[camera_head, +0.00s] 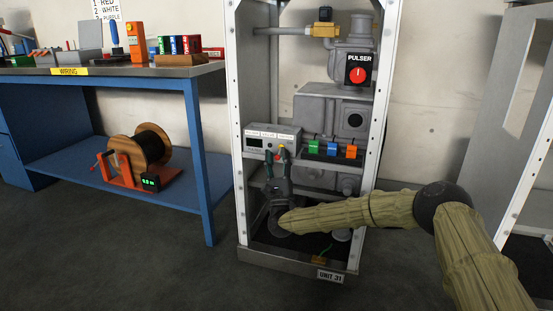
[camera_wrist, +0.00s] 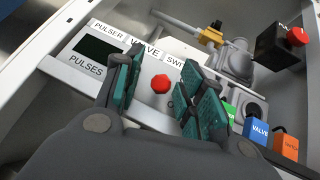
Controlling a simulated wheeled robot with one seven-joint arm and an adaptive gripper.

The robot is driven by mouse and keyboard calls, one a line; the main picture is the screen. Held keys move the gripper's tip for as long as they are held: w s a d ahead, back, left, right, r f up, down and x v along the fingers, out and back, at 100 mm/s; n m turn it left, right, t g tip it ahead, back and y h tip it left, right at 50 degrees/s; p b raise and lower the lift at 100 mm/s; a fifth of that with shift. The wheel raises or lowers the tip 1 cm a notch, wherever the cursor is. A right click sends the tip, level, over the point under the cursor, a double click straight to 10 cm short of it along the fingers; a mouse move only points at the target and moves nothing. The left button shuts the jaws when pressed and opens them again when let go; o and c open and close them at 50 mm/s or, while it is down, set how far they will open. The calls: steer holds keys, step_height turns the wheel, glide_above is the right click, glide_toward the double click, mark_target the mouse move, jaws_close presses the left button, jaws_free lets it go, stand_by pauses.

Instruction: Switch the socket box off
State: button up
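A grey box (camera_head: 258,141) with a dark display and labels along its top stands on the shelf inside the frame marked UNIT 31; I take it to be the socket box. In the wrist view the box (camera_wrist: 145,110) shows PULSES under its display and the labels PULSER, VALVE and one partly hidden. A red knob (camera_wrist: 160,84) sits on its face. My gripper (camera_head: 277,156) is in front of the box, fingers apart and empty. In the wrist view the knob appears between the teal fingertips of my gripper (camera_wrist: 160,92); I cannot tell whether they touch it.
Green, blue and orange plugs (camera_head: 332,148) stand right of the box. A black PULSER box (camera_head: 358,70) with a red knob is above. The frame's white posts (camera_head: 376,110) flank my arm. A blue workbench (camera_head: 120,75) stands left, with a cable reel (camera_head: 140,152) below.

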steer(key=v, duration=1.2)
